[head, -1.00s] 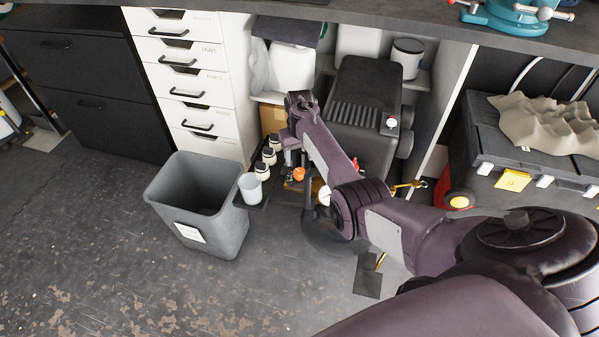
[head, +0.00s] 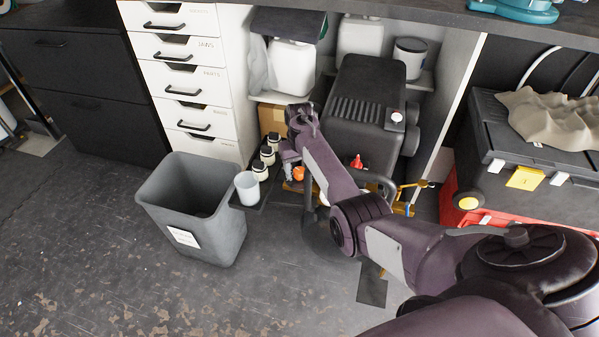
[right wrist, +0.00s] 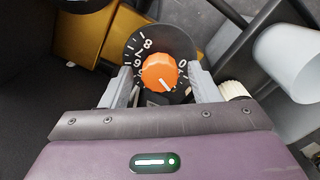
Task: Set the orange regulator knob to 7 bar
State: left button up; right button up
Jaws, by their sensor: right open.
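The orange regulator knob (right wrist: 159,71) sits on a round black dial with white numbers (right wrist: 150,42) in the right wrist view. An 8 and a 0 are readable; the lower numbers are partly hidden. The knob's white mark points down and slightly right in that view; I cannot tell its number. My right gripper (right wrist: 160,88) is open, with one grey finger on each side of the knob and gaps visible. In the head view the knob (head: 298,174) shows beside my right gripper (head: 290,165). My left gripper is not in view.
The black compressor (head: 365,110) stands right of the knob under the bench. Front floor is clear.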

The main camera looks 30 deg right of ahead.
jog(key=c, duration=1)
jog(key=shift+o, duration=0.2)
